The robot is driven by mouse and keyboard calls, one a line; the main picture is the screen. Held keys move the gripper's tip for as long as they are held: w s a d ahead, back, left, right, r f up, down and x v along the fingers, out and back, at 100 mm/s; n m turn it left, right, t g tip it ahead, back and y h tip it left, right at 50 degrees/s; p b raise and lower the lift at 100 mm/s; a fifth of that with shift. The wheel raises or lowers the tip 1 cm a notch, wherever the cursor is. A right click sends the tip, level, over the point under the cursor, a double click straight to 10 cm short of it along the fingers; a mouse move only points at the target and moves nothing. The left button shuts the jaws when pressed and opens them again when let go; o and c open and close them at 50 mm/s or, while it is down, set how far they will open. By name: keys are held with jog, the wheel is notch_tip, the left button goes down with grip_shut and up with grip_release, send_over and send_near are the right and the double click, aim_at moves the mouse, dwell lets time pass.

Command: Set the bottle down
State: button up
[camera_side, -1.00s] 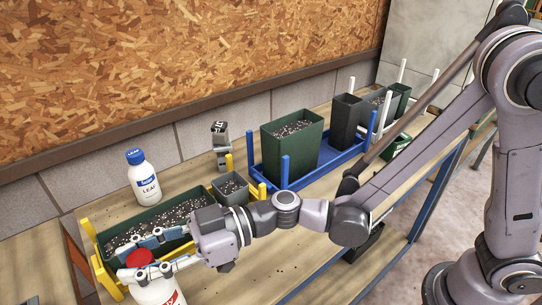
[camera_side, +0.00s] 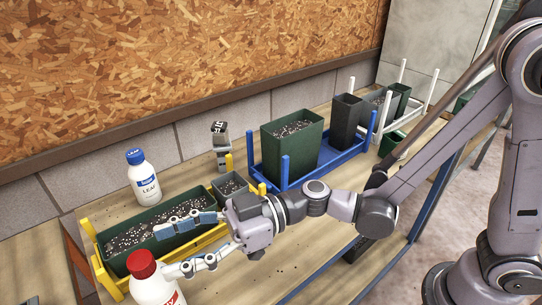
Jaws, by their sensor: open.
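A white bottle with a red cap (camera_side: 152,284) stands upright at the lower left, in front of the yellow-framed planter; its base is cut off by the picture's bottom edge. My gripper (camera_side: 168,252) is open, its two fingers spread and pointing left. The near finger's tip is close beside the bottle's right side; I cannot tell if it touches. The far finger is over the planter's soil. Nothing is between the fingers. A second white bottle with a blue cap (camera_side: 144,180) stands upright behind the planter.
A long green planter of soil (camera_side: 118,264) sits in a yellow frame, with a small grey pot (camera_side: 230,184) beside it. A blue rack (camera_side: 262,178) holds a tall green pot (camera_side: 292,148) and a dark pot (camera_side: 345,120). The bench front to the right of my gripper is clear.

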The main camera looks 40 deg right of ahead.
jog(key=w+d+r+m+t+h, duration=0.3)
jog(key=w+d+m+t+h, duration=0.15)
jog(key=d, duration=0.45)
jog(key=w+d+r+m+t+h, duration=0.3)
jog(key=w+d+m+t+h, duration=0.15)
jog(key=d, duration=0.55)
jog(key=w+d+r+m+t+h, duration=0.3)
jog(key=w+d+t+h, duration=0.15)
jog(key=d, duration=0.45)
jog(key=s+d+f+m+g+h, duration=0.45)
jog(key=d+f, duration=0.25)
jog(key=d, duration=0.3)
jog(key=s+f+n+g, duration=0.1)
jog(key=s+f+g, duration=0.5)
jog(key=s, duration=0.5)
jog(key=shift+s+d+f+y, duration=0.2)
jog(key=shift+s+f+y, duration=0.1)
jog(key=shift+f, duration=0.55)
